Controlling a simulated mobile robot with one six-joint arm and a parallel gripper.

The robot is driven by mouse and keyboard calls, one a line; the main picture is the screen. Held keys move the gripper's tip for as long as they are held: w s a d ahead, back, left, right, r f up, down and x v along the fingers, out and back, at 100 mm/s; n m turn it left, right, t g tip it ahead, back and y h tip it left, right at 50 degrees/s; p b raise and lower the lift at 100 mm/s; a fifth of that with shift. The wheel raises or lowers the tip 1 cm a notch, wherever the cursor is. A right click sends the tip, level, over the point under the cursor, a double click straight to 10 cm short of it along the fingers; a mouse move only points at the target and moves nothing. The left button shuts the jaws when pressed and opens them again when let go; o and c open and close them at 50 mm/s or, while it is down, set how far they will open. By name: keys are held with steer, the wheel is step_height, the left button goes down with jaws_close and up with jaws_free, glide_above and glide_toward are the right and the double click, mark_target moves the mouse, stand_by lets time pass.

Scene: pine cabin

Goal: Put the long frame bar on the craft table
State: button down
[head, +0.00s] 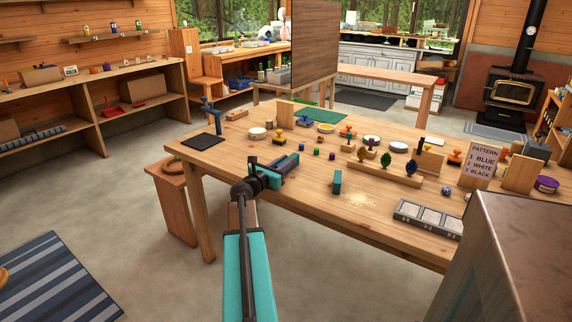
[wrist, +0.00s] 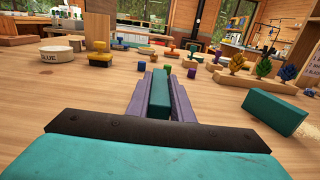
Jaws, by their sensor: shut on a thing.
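My gripper (wrist: 162,82) is shut on a teal bar (wrist: 160,96), seen between its two purple-grey fingers in the wrist view; I take it for the long frame bar. In the head view my gripper (head: 283,166) is low over the near left part of the craft table (head: 220,170). Whether the bar touches the tabletop I cannot tell, and the fingers hide its sides. A second, separate teal block (head: 337,180) lies on the table to the right of my gripper; it also shows in the wrist view (wrist: 275,112).
Stamps, pots and small cubes stand behind my gripper. A wooden rack (head: 385,172) with coloured tree shapes, a grey sectioned tray (head: 428,217) and a pattern sign (head: 482,160) are to the right. A black pad (head: 203,142) lies left. Bare wood surrounds the gripper.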

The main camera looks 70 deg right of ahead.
steer(key=shift+f, duration=0.35)
steer(key=shift+s+a+f+b, duration=0.15)
steer(key=shift+f+b, duration=0.25)
steer(key=shift+f, duration=0.05)
steer(key=c, duration=1.6)
jaws_free()
steer(key=shift+o, duration=0.2)
steer(key=shift+r+p, duration=0.3)
steer(key=shift+r, duration=0.15)
steer(key=v, duration=1.1)
steer(key=shift+w+r, duration=0.2)
steer(key=shift+r, duration=0.1)
steer(key=shift+a, duration=0.3)
steer(key=shift+w, duration=0.1)
